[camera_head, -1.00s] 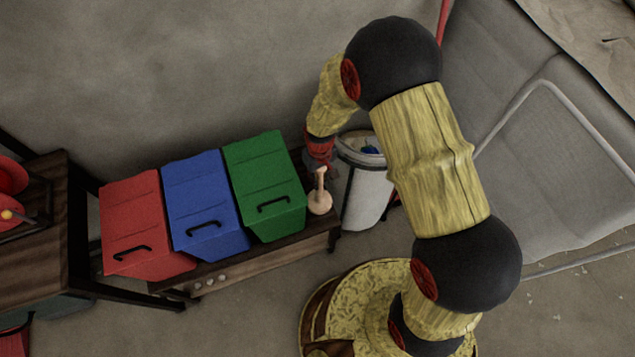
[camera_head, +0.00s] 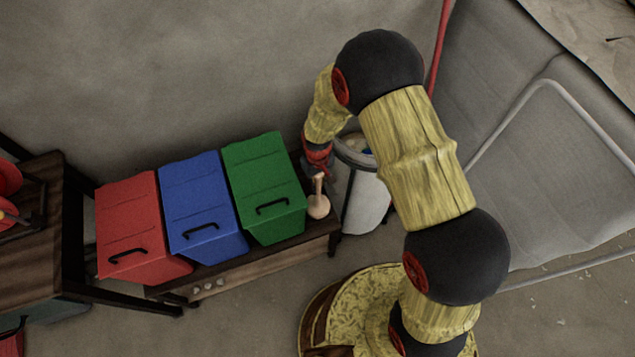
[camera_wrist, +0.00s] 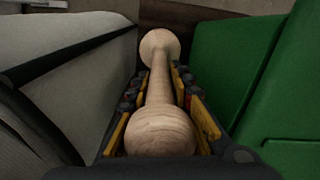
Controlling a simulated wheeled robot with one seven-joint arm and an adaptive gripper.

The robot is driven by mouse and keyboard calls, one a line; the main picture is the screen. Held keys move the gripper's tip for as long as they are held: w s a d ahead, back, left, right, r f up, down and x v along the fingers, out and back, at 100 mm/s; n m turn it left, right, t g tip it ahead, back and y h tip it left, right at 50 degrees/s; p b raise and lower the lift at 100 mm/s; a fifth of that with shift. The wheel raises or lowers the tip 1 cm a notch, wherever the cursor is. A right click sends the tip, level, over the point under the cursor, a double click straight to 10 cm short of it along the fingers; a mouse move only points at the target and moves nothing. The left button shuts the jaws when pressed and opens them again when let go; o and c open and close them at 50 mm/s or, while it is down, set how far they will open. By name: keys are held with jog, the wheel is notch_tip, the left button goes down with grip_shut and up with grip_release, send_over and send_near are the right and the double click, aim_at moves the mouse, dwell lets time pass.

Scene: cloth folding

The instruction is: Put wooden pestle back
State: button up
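The pale wooden pestle (camera_head: 318,205) stands upright, its rounded base on the wooden bench's right end, just right of the green bin. My gripper (camera_head: 318,172) points down over its top. In the wrist view the pestle (camera_wrist: 161,88) lies between the two fingers of my gripper (camera_wrist: 163,85). Contact at the fingertips is hard to make out.
Red (camera_head: 140,225), blue (camera_head: 203,205) and green (camera_head: 262,185) bins line the bench (camera_head: 250,270). A pale round bin (camera_head: 363,195) stands close on the right. A wall is behind. A dark wooden table (camera_head: 40,240) is at left, and a grey framed panel (camera_head: 560,160) at right.

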jog(key=o, duration=0.4)
notch_tip(320, 180, up, 12)
jog(key=p, duration=0.4)
jog(key=shift+r, duration=0.15)
jog(key=shift+d+r, duration=0.1)
jog(key=shift+r, duration=0.25)
jog(key=s+d+r+m+t, duration=0.1)
jog(key=s+d+r, duration=0.15)
jog(key=r, duration=0.55)
jog(key=s+d+r+m+t, duration=0.1)
jog(key=d+r, duration=0.2)
jog(key=r, duration=0.5)
jog(key=s+d+r+t, duration=0.1)
jog(key=d+r, duration=0.1)
jog(key=r, duration=0.6)
jog(key=s+d+r+m+t, duration=0.1)
jog(key=s+d+r, duration=0.1)
jog(key=s, duration=0.3)
jog(key=s+d+r+m, duration=0.1)
jog(key=s+d+r, duration=0.1)
jog(key=s+r, duration=0.3)
jog(key=s+d+r+m+t, duration=0.1)
jog(key=s+d+r, duration=0.1)
jog(key=s+r, duration=0.2)
jog(key=shift+s+d+t, duration=0.3)
jog(key=shift+s, duration=0.5)
